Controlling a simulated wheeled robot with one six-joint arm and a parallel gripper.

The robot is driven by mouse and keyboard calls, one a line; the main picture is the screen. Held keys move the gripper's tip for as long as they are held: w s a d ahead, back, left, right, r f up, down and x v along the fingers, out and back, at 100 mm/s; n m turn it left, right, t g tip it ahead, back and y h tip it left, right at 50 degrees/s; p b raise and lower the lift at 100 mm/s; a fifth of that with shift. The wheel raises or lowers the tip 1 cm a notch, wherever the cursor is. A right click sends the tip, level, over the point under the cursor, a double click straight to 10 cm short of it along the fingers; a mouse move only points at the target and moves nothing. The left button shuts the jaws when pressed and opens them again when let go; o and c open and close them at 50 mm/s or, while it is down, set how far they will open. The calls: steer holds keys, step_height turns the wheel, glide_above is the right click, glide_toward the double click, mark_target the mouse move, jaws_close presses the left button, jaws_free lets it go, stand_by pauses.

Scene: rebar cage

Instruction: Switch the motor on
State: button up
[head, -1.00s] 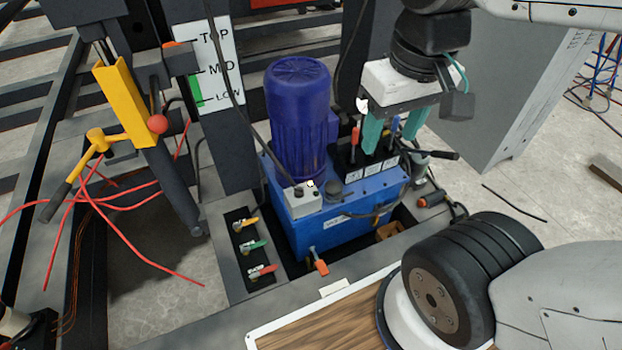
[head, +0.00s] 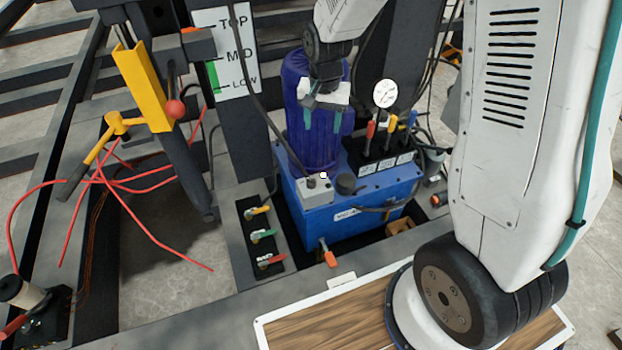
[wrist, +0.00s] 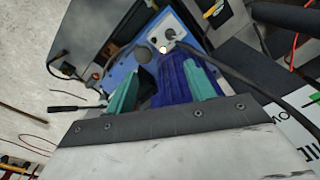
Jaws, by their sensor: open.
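The dark blue ribbed motor (head: 298,100) stands upright on a blue power unit tank (head: 345,218). A small grey box (head: 314,190) with a dark knob and a small white round spot sits on the tank at the motor's foot. It also shows near the top of the wrist view (wrist: 178,27). My gripper (head: 322,122) is open and empty, its teal fingers pointing down in front of the motor's upper body and above the grey box. In the wrist view the two fingers (wrist: 162,66) flank the motor. The gripper hides part of the motor.
Red, yellow and blue levers (head: 391,128) and a round gauge (head: 385,93) stand right of the motor. A black cable runs down to the grey box. Three small coloured valves (head: 263,236) are at left.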

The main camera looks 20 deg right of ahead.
mark_target(311, 179)
steer(key=w+f+m, duration=0.1)
steer(key=f, duration=0.5)
steer(key=w+f+m, duration=0.1)
steer(key=w+f, duration=0.1)
steer(key=f, duration=0.4)
steer(key=w+a+f, duration=0.1)
steer(key=f, duration=0.6)
steer(key=shift+w+m, duration=0.35)
steer(key=shift+m, duration=0.05)
step_height(311, 179, down, 8)
steer(key=shift+f, duration=0.1)
steer(key=c, duration=1)
